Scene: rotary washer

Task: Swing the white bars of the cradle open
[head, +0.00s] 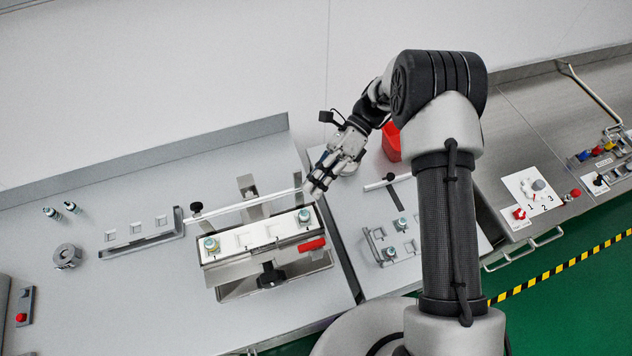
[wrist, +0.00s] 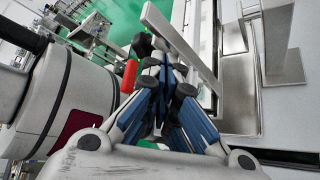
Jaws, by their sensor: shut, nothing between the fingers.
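The cradle (head: 258,262) stands on the bench in the head view, with a pale top tray, a red handle (head: 312,245) and a black knob below. Small vials stand at its left (head: 210,245) and right (head: 304,217) ends. A long white bar (head: 245,204) runs behind it, with a black knob (head: 196,208) near its left end. My gripper (head: 315,189) is shut and empty at this bar's right end.
Another short white bar (head: 376,186) with a black knob lies to the right, above a small vial rack (head: 386,258). A red bin (head: 391,142) stands behind my arm. A grey rack (head: 140,245) and a round metal part (head: 67,256) are at left.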

